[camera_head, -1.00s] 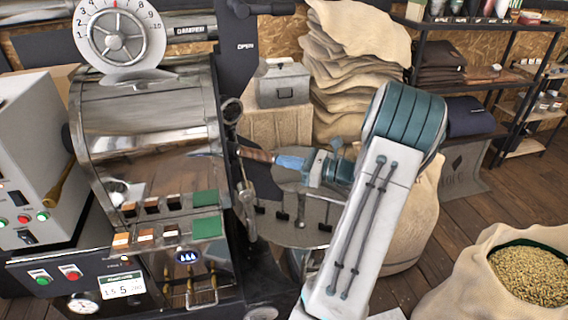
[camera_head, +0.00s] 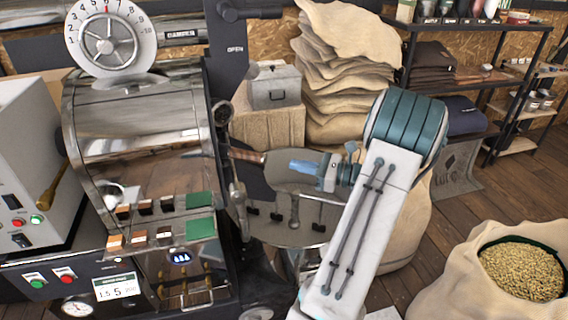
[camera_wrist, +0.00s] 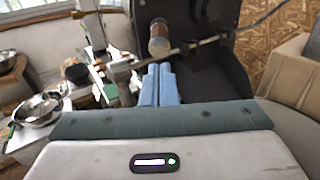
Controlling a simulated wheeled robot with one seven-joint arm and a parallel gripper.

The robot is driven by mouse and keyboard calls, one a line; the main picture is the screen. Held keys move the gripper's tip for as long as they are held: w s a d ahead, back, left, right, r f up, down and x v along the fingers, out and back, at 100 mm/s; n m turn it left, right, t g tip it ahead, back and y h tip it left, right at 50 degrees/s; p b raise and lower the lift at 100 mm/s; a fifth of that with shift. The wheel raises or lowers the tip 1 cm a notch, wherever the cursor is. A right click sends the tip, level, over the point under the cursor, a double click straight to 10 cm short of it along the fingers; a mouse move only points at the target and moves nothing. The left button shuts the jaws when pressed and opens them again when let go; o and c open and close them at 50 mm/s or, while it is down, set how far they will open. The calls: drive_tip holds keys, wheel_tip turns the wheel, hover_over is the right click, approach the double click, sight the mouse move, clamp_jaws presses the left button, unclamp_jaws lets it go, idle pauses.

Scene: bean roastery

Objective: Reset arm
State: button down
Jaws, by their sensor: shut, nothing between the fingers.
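My gripper (camera_head: 300,167) is at the end of my raised arm, in front of the roaster's right side in the head view. Its blue fingers point left and are shut with nothing between them. In the wrist view the closed fingers (camera_wrist: 160,84) lie side by side. A wooden-handled tool (camera_head: 245,155) is just left of the fingertips in the head view, apart from them as far as I can tell. In the wrist view a round wooden handle end (camera_wrist: 159,46) shows just beyond the fingertips.
The steel roaster (camera_head: 140,120) with its dial stands at left. A round cooling tray (camera_head: 300,236) lies below my gripper. A grey metal box (camera_head: 275,87), stacked sacks (camera_head: 345,75), a shelf (camera_head: 470,85) and an open bean sack (camera_head: 480,235) stand around. Wooden floor shows at right.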

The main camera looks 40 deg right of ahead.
drive_tip(key=b+v, duration=0.1)
drive_tip(key=v, duration=0.6)
drive_tip(key=shift+w+f, duration=0.1)
drive_tip(key=shift+w, duration=0.05)
drive_tip(key=w+a+r+n+g, duration=0.15)
drive_tip(key=a+n+g, duration=0.45)
drive_tip(key=a, duration=0.6)
drive_tip(key=w+a+n+g, duration=0.3)
drive_tip(key=a+n+g, duration=0.3)
drive_tip(key=a, duration=0.5)
drive_tip(key=s+a+r+n+h, duration=0.1)
drive_tip(key=s+a+n+h, duration=0.8)
drive_tip(key=a+n, duration=0.5)
drive_tip(key=s+n, duration=0.1)
drive_tip(key=n, duration=0.3)
